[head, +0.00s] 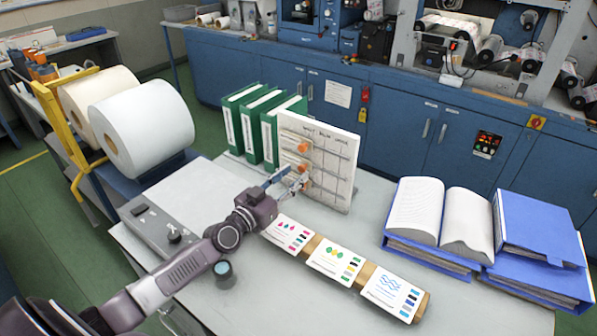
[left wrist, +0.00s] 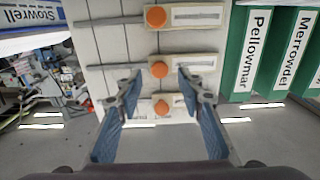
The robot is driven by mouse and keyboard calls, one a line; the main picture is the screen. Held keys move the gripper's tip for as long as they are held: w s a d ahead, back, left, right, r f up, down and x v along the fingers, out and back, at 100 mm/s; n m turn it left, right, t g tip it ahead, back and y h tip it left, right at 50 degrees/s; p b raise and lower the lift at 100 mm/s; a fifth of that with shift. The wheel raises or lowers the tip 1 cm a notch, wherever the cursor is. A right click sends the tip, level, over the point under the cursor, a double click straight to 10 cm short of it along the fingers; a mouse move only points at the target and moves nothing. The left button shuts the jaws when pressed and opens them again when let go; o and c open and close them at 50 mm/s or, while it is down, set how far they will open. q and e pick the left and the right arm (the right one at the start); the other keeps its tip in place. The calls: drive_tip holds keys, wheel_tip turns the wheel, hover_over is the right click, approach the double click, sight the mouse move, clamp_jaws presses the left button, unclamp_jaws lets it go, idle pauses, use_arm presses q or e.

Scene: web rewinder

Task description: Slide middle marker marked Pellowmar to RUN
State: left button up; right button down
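A white board (head: 340,160) with ruled columns and rows stands upright on the table; its heading is too small to read surely. Three pale sliding markers with orange knobs sit on it. The middle marker (left wrist: 159,69) shows in the left wrist view, between an upper marker (left wrist: 155,17) and a lower marker (left wrist: 161,107). Their labels are not readable. My left gripper (left wrist: 160,84) is open, its fingers on either side of the middle knob; I cannot tell whether they touch it. In the head view my left gripper (head: 290,180) is at the board's left part. My right gripper is out of view.
Green binders (head: 262,125) stand close behind the board's left; one spine reads Pellowmar (left wrist: 251,50). Three picture cards (head: 337,262) lean on a wooden holder in front. An open book (head: 417,208) and blue binders (head: 535,225) lie right. A grey control box (head: 155,222) sits left.

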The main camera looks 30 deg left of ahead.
sight(301, 169)
use_arm(q)
drive_tip(key=shift+w+d, duration=0.15)
drive_tip(key=shift+w, duration=0.65)
drive_tip(key=shift+w+d, duration=0.1)
drive_tip(key=shift+w, duration=0.65)
drive_tip(key=shift+c, duration=0.5)
clamp_jaws()
